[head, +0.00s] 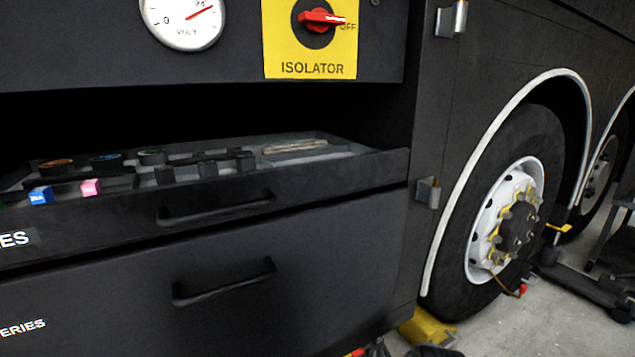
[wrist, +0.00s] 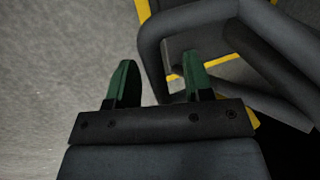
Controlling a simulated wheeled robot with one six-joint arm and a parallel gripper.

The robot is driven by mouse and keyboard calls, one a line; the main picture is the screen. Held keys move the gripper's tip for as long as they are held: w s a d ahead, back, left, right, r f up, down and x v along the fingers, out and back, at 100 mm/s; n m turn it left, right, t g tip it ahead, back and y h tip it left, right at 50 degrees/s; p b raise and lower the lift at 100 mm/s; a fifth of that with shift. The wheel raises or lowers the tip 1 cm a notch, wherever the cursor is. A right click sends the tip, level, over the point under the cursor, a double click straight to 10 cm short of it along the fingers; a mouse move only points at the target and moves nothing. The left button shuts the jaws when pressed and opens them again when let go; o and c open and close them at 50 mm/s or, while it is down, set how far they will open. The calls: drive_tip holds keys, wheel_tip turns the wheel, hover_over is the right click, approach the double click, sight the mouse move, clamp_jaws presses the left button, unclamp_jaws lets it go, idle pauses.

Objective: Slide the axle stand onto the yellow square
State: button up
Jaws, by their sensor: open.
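My gripper (wrist: 158,60) is open in the wrist view, with its two green fingers apart. A dark grey frame of thick bent tubes, which looks like the axle stand (wrist: 205,27), is ahead and to the right. One tube shows between the fingertips and the right finger overlaps the frame; I cannot tell whether they touch. Yellow stripes, apparently the yellow square's outline (wrist: 226,58), show on the floor behind and through the frame. Much of the square is hidden by the frame. I cannot make out the stand, the square or my gripper in the head view.
In the head view, a black cabinet with an open drawer (head: 290,175) fills the left. A coach wheel (head: 507,215) is at right, with a yellow block (head: 428,328) on the floor near it. Bare grey floor (wrist: 60,80) lies left of my gripper in the wrist view.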

drive_tip(key=p+v, duration=0.6)
drive_tip(key=v, duration=0.1)
idle(0.6)
